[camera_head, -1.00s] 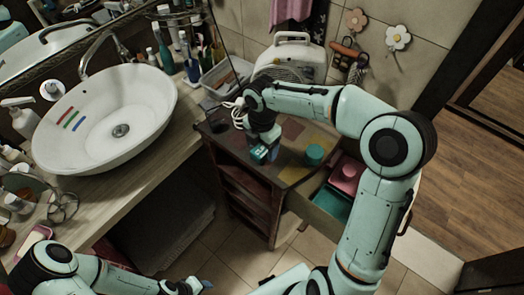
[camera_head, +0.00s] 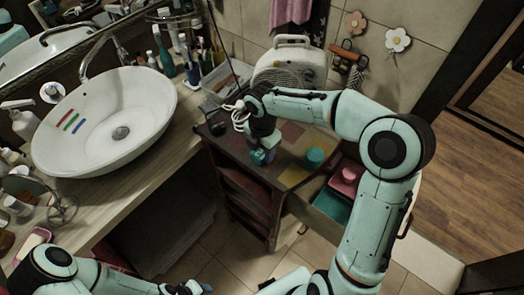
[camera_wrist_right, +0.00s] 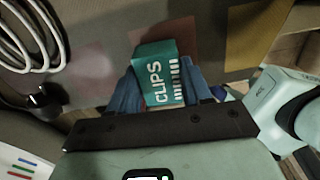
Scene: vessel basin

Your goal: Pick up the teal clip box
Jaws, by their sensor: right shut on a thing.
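The teal clip box (camera_wrist_right: 160,75), with white "CLIPS" lettering, sits between the blue fingers of my right gripper (camera_wrist_right: 160,90) in the right wrist view. The gripper is shut on it. In the head view the right gripper (camera_head: 264,154) points down over the front of the dark cabinet top, and the box is small and mostly hidden there. I cannot tell whether the box touches the cabinet top. My left gripper (camera_head: 192,288) shows only in part at the bottom edge of the head view, and its jaws are unclear.
An open drawer (camera_head: 327,207) holds pink and teal items. A white heater (camera_head: 290,63) stands behind. The basin (camera_head: 105,120) is at left.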

